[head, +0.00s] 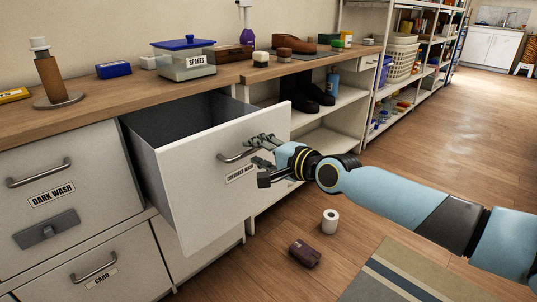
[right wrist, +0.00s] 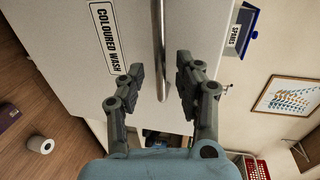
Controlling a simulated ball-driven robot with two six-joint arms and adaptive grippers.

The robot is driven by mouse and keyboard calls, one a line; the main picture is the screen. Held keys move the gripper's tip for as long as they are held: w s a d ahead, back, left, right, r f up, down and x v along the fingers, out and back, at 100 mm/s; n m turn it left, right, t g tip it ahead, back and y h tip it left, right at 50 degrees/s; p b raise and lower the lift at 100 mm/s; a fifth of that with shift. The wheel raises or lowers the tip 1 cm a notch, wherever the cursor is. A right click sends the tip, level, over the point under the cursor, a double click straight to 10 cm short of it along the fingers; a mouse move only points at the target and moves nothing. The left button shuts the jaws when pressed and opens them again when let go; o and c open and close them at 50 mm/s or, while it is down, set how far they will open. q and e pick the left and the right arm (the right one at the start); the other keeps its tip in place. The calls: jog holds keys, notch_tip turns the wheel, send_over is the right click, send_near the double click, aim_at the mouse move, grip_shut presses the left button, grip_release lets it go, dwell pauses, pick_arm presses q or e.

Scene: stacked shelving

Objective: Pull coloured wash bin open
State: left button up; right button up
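The coloured wash bin (head: 205,180) is a white-fronted drawer pulled well out from under the wooden counter, its dark inside showing. Its metal bar handle (head: 238,155) is on the front, above a label reading COLOURED WASH (right wrist: 106,38). My right gripper (head: 258,151) is at the handle's right end. In the right wrist view, the handle (right wrist: 160,25) runs between the two fingers of the gripper (right wrist: 160,65), with a gap on both sides. The fingers are open. My left gripper is not in view.
The dark wash bin (head: 80,170) and card bin (head: 85,285) are shut at the left. A toilet roll (head: 330,222) and a purple-brown packet (head: 304,253) lie on the floor near a striped mat (head: 400,275). Black boots (head: 310,92) stand on the shelf behind.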

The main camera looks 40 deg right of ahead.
jog(key=shift+v, duration=2.8)
jog(key=s+f+n+g+h, duration=0.1)
jog(key=s+f+g, duration=0.2)
jog(key=s+f, duration=0.5)
jog(key=s+f+g+p, duration=0.15)
jog(key=s+f, duration=0.25)
jog(key=f, duration=0.8)
jog(key=s+f+n+g+h+b, duration=0.1)
jog(key=s+f+g, duration=0.2)
jog(key=s+f, duration=0.5)
jog(key=s+a+f+n+g, duration=0.2)
jog(key=s+f+n, duration=0.3)
jog(key=s, duration=0.4)
jog(key=s+a+f+n+g, duration=0.2)
jog(key=s+f+n, duration=0.3)
jog(key=s, duration=0.5)
jog(key=s+a+f+n+g, duration=0.3)
jog(key=s+f+n, duration=0.2)
jog(key=s, duration=0.5)
jog(key=shift+f+g+p, duration=0.35)
jog(key=shift+f, duration=0.4)
